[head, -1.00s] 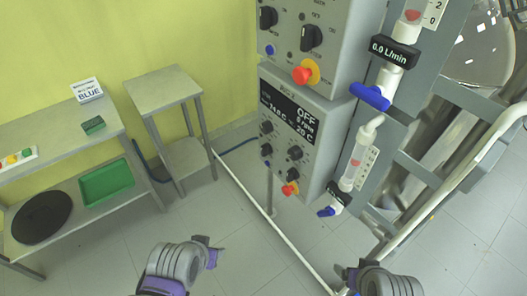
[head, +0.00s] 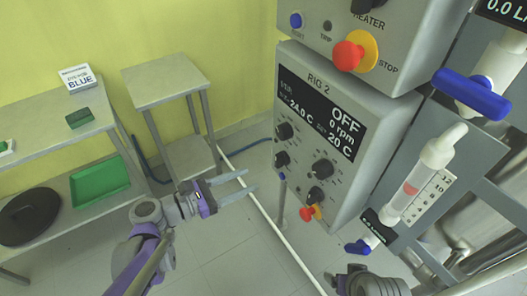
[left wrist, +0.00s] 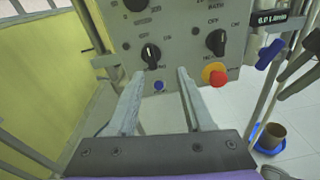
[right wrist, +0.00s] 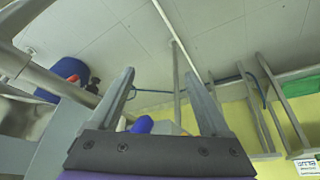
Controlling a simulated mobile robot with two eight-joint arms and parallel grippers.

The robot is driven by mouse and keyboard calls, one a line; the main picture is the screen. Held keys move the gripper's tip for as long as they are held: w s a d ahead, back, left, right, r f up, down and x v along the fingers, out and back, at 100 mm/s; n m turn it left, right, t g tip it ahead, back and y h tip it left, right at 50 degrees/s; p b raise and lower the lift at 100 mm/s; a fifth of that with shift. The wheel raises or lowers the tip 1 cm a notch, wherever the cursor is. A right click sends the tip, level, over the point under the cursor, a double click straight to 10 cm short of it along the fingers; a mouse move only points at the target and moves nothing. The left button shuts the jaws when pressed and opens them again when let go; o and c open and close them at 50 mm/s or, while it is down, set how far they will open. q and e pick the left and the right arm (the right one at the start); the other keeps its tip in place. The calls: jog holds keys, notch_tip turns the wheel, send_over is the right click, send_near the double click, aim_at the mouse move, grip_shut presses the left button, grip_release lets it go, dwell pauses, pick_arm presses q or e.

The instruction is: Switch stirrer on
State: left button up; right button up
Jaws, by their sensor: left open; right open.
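The grey control box labelled RIG 2 (head: 300,85) has a dark display reading OFF, 0 rpm, 24.0 C and 20 C. Below the display are several black knobs (head: 322,170) and a red button (head: 308,213). My left gripper (head: 252,181) is open and empty, left of this box, fingers pointing right. In the left wrist view, a panel with a left knob (left wrist: 150,54), a right knob (left wrist: 216,41), a red button (left wrist: 214,74) and a small blue button (left wrist: 158,86) lies beyond the open fingers. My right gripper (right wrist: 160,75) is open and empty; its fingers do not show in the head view.
The heater box (head: 400,50) with a red stop button (head: 348,56) sits above. Flow tubes with blue valve handles (head: 472,95) stand right. A white pipe (head: 265,212) runs along the floor. A small table (head: 165,82) and a bench (head: 40,120) stand left.

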aim_at(276, 157)
pick_arm(q)
jog(key=shift+n+t+h, duration=0.3)
jog(key=shift+n+t, duration=0.1)
jog(key=shift+n, duration=0.3)
jog(key=x, duration=0.3)
jog(key=w+x, duration=0.1)
jog(key=x, duration=0.3)
jog(key=a+x, duration=0.1)
jog(key=x, duration=0.2)
jog(key=shift+w+d+r+b, duration=0.25)
jog(key=shift+w+r+b, duration=0.1)
jog(key=shift+r, duration=0.05)
grip_shut()
